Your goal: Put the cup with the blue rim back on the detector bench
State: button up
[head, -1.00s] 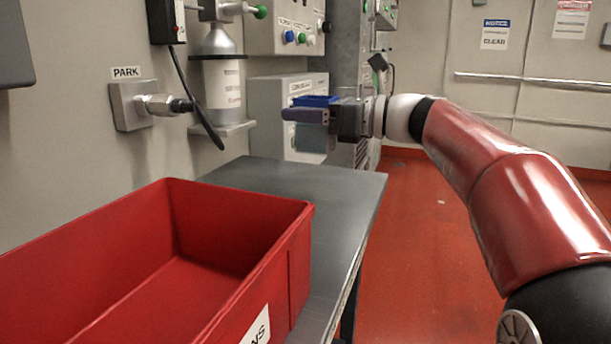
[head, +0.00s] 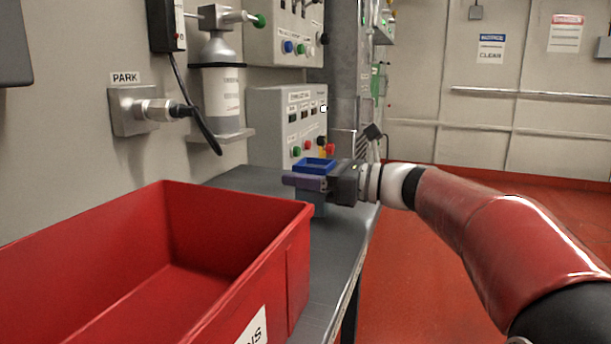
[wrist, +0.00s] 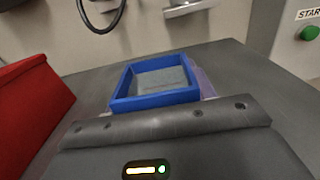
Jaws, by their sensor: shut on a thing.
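The cup with the blue rim (head: 313,165) is square, with a grey-blue body below the rim. My gripper (head: 306,183) is shut on it, with a finger across its near side just under the rim. The cup is upright, over the far part of the grey bench (head: 335,262); I cannot tell whether its base touches the top. In the wrist view the blue rim (wrist: 155,102) is open towards the camera, and its inside looks grey and speckled. My gripper (wrist: 165,118) hides the cup's near lower side.
A big red bin (head: 282,262) stands on the bench's near left and also shows in the wrist view (wrist: 22,110). A grey control box (head: 285,125) with buttons is behind the cup. A cylinder (head: 218,90) and the PARK fitting (head: 150,108) are on the wall. Bench between bin and cup is clear.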

jog(key=o, duration=1)
jog(key=shift+f, duration=0.1)
jog(key=shift+o, duration=0.2)
jog(key=v, duration=1.2)
